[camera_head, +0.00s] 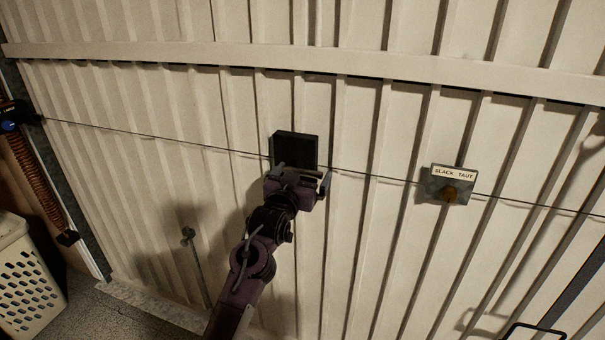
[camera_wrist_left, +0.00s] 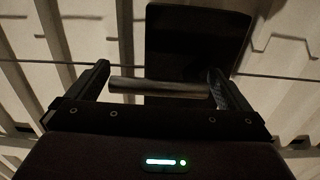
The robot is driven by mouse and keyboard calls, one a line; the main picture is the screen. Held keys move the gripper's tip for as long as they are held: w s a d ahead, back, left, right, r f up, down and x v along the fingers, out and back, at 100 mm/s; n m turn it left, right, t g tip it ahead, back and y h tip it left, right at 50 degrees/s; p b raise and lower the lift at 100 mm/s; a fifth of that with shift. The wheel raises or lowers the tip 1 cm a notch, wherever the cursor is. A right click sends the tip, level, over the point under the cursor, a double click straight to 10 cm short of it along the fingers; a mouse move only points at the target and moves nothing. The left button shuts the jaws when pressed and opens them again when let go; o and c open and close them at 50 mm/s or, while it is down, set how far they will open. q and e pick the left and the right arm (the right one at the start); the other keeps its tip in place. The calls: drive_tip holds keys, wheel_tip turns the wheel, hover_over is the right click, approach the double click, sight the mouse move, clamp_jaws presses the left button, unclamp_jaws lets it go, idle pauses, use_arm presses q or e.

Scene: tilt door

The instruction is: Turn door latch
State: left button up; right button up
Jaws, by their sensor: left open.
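The door latch is a black square plate (camera_head: 295,149) on the pale ribbed tilt door (camera_head: 355,235), with a grey bar handle (camera_wrist_left: 160,87) lying across it. The plate also shows in the wrist view (camera_wrist_left: 195,35). My left gripper (camera_head: 297,176) is right in front of the latch. In the wrist view my left gripper (camera_wrist_left: 158,76) is open, with one finger near each end of the horizontal bar. I cannot tell whether the fingers touch it. The lower part of the plate is hidden behind the gripper in the head view. My right gripper is not in view.
A thin cable (camera_head: 160,137) runs across the door at latch height. A horizontal rail (camera_head: 420,68) crosses above. A white basket (camera_head: 27,280) and a coiled spring (camera_head: 35,175) stand at the left.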

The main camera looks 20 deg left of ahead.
use_arm(q)
drive_tip(key=c, duration=1.2)
drive_tip(key=shift+o, duration=0.2)
drive_tip(key=shift+f+m, duration=0.1)
drive_tip(key=shift+m, duration=0.2)
drive_tip(key=m, duration=0.1)
drive_tip(key=m+p, duration=0.1)
drive_tip(key=shift+a+f+m, duration=0.2)
drive_tip(key=shift+f+m, duration=0.2)
drive_tip(key=shift+w+a+f+m+p, duration=0.1)
drive_tip(key=shift+a+f+m+p, duration=0.4)
drive_tip(key=shift+m, duration=1.9)
drive_tip(key=shift+s+a+f+m+p, duration=0.15)
drive_tip(key=shift+a+m, duration=0.6)
drive_tip(key=shift+m, duration=1.65)
drive_tip(key=shift+w+a+f+m+p, duration=0.15)
drive_tip(key=shift+a+f+m, duration=0.4)
drive_tip(key=shift+m, duration=1.85)
drive_tip(key=shift+a+r, duration=0.15)
